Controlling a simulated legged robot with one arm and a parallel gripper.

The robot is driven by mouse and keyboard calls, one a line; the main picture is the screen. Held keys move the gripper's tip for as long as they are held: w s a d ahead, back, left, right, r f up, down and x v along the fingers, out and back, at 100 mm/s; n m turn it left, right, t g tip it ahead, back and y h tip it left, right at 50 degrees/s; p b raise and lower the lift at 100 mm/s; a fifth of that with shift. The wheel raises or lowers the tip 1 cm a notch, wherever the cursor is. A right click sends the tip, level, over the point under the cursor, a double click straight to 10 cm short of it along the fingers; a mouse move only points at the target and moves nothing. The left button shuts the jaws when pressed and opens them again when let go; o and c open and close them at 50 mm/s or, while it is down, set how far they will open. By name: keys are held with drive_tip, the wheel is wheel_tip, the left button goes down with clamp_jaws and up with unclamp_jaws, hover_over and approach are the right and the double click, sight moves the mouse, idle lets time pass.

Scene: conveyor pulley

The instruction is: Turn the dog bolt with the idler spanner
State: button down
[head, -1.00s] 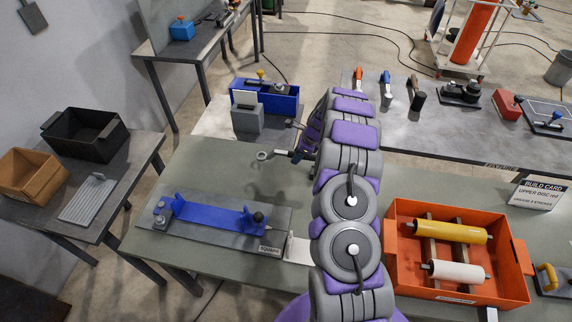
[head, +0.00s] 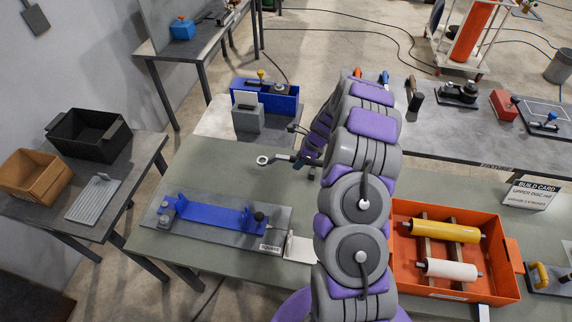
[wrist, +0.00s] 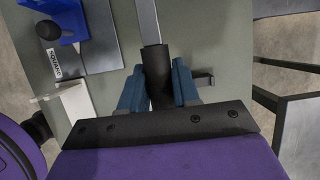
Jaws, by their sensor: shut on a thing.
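The idler spanner has a pale ring end (head: 262,160) and a grey shaft. In the wrist view its shaft (wrist: 149,22) runs up out of the picture from a dark handle (wrist: 157,75). My gripper (head: 299,161) is shut on that handle, with blue fingers (wrist: 158,88) on both sides. The spanner is over the green bench, behind the blue fixture (head: 215,216) on its grey plate. The ring appears apart from the fixture. A small grey bolt-like part (head: 167,207) stands at the fixture's left end; I cannot tell surely whether it is the dog bolt.
A black ball knob (head: 259,216) stands at the fixture's right end. An orange tray (head: 404,277) with yellow and white rollers is right of my arm. A grey block (head: 248,119) and blue bin (head: 291,104) stand behind. Bench between spanner and fixture is clear.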

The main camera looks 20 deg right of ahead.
drive_tip(key=s+a+r+p, duration=0.2)
drive_tip(key=s+r+p, duration=0.2)
drive_tip(key=s, duration=0.3)
drive_tip(key=shift+r+p, duration=0.3)
drive_tip(key=shift+r, duration=0.55)
drive_tip(key=shift+w, duration=0.15)
drive_tip(key=a+r+n+g+h+b, duration=0.3)
drive_tip(key=a+n+g+b, duration=0.4)
drive_tip(key=n, duration=1.7)
drive_tip(key=a+b, duration=0.5)
drive_tip(key=a, duration=0.3)
drive_tip(key=shift+w+a+n+h+b, duration=0.15)
drive_tip(key=shift+w+n+h+b, duration=0.15)
drive_tip(key=shift+n+b, duration=0.1)
drive_tip(key=shift+f, duration=0.1)
